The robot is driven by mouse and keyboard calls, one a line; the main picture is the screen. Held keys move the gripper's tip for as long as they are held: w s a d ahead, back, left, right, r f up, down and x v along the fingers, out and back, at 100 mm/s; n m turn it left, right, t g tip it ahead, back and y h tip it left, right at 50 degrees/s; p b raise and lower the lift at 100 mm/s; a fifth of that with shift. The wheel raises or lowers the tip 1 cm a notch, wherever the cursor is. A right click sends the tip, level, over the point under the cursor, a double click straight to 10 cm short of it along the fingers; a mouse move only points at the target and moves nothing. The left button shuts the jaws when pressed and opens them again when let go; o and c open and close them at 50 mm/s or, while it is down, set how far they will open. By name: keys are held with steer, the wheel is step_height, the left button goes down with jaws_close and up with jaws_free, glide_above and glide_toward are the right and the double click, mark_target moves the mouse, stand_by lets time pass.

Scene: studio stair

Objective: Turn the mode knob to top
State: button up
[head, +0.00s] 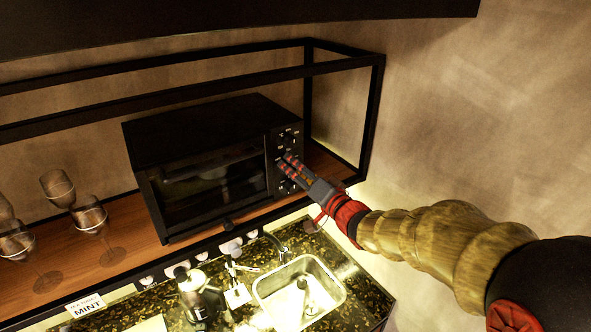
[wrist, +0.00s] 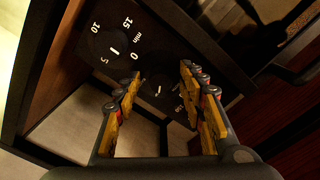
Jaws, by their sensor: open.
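A black toaster oven (head: 215,165) stands on the wooden shelf, with a column of dark knobs on the control panel (head: 283,142) at its right side. My gripper (head: 287,160) reaches that panel from the right at about mid-height and covers part of it. In the wrist view my gripper (wrist: 161,76) is open, with its yellow fingers on either side of a dark knob (wrist: 158,91). I cannot tell whether the fingers touch it, and its markings are too small to read. The timer knob (wrist: 113,50), marked in minutes, is to the upper left.
A black frame (head: 375,110) rises around the shelf, with an upright to the right of the oven. Stemmed glasses (head: 57,187) stand on the left. Below are a steel sink (head: 330,270), a faucet (head: 275,243) and a dark bottle (head: 198,297). The wall side is clear.

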steer(key=shift+s, duration=0.1)
steer(key=v, duration=1.1)
steer(key=shift+s+d, duration=0.25)
steer(key=shift+d, duration=0.05)
